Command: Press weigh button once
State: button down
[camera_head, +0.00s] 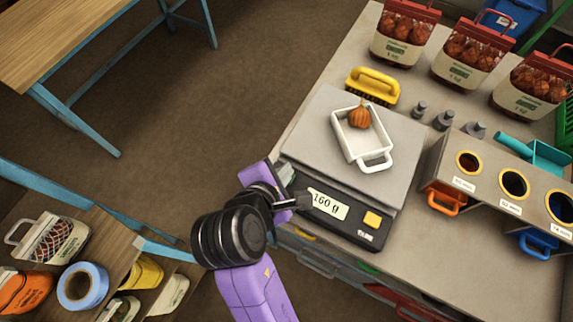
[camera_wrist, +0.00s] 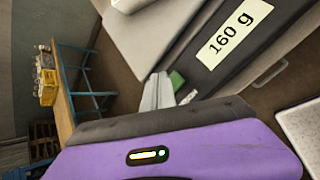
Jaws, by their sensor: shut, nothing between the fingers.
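The scale (camera_head: 307,164) stands on the grey worktop, with a dark front panel and a display (camera_head: 327,204) reading 160 g. The display also shows in the wrist view (camera_wrist: 234,34). A yellow button (camera_head: 372,220) is on the panel's right, with a small label I cannot read. A green button (camera_wrist: 177,80) shows at the panel's other end in the wrist view, beside my gripper (camera_wrist: 158,92). My gripper (camera_head: 300,201) is shut and empty at the panel's left end; I cannot tell whether it touches. A white tray (camera_head: 341,133) holding an onion (camera_head: 360,117) sits on the scale.
A yellow brush (camera_head: 373,83) and several small weights (camera_head: 443,120) lie behind and right of the scale. A sorting box with round holes (camera_head: 490,171) stands to the right. Onion sacks (camera_head: 403,45) line the back. A low shelf (camera_head: 105,240) is at the lower left.

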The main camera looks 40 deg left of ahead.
jog(key=shift+r, duration=0.2)
notch_tip(320, 180, up, 3)
jog(key=p, duration=0.2)
jog(key=shift+p, duration=0.4)
jog(key=shift+r+b, duration=0.3)
jog(key=shift+r, duration=0.6)
